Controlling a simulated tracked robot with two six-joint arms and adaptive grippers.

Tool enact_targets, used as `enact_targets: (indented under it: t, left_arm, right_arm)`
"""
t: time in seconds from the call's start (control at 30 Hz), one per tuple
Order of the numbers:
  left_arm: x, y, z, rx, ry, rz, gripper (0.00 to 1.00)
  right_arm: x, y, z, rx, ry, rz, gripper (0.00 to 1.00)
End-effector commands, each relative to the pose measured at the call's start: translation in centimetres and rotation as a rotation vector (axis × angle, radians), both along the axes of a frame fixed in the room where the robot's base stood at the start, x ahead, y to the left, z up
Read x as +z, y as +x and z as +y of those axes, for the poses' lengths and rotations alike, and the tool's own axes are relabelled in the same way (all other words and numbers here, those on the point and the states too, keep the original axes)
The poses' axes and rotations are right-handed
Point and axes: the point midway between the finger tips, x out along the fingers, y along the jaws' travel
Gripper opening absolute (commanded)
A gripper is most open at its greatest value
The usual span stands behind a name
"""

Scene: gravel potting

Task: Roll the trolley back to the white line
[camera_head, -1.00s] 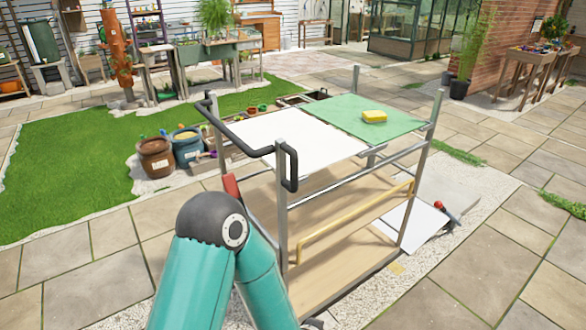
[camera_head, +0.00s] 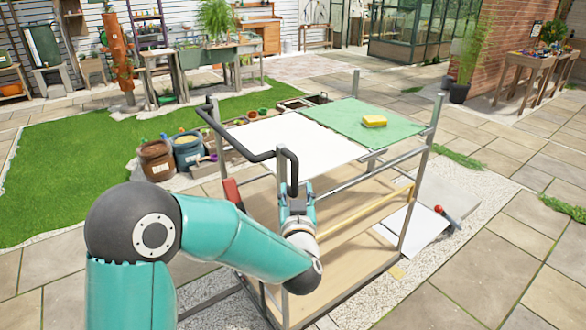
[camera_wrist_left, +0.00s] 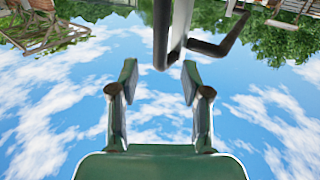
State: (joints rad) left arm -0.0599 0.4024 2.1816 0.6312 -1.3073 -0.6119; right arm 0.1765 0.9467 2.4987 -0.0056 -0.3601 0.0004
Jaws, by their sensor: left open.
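The trolley (camera_head: 345,177) is a metal-framed cart with wooden shelves, standing on the paving in the middle of the head view. Its black push handle (camera_head: 238,146) runs along its left end and bends down near the front left post. My left gripper (camera_head: 297,190) points upward just below the handle's near downturned end. In the left wrist view the gripper (camera_wrist_left: 160,84) is open and empty. A grey post and the dark handle end (camera_wrist_left: 215,47) lie just beyond its fingertips, apart from them. I cannot make out a white line. My right gripper is not in view.
A yellow sponge (camera_head: 374,121) lies on a green mat (camera_head: 345,117) beside a white top panel (camera_head: 297,142). Tubs (camera_head: 156,160) stand behind the trolley at left. A white board (camera_head: 412,224) and a red-tipped tool (camera_head: 447,215) lie at its right. Paving in front is clear.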

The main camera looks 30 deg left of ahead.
Motion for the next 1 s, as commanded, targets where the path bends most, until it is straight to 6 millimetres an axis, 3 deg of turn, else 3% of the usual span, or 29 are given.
enact_targets:
  t: [0.2,0.4,0.87,1.0]
  left_arm:
    - [0.2,3.9,2.7,0.002,-0.001,0.001,0.47]
    - [0.0,6.3,4.2,0.000,-0.001,0.002,0.47]
    - [-0.1,7.3,4.9,-0.001,-0.001,0.002,0.47]
    - [-0.1,7.3,4.9,0.000,-0.001,0.001,0.24]
  right_arm:
    - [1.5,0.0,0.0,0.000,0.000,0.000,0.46]
    - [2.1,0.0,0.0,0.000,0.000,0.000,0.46]
    - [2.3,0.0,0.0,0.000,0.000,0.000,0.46]
    - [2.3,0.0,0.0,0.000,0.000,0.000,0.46]
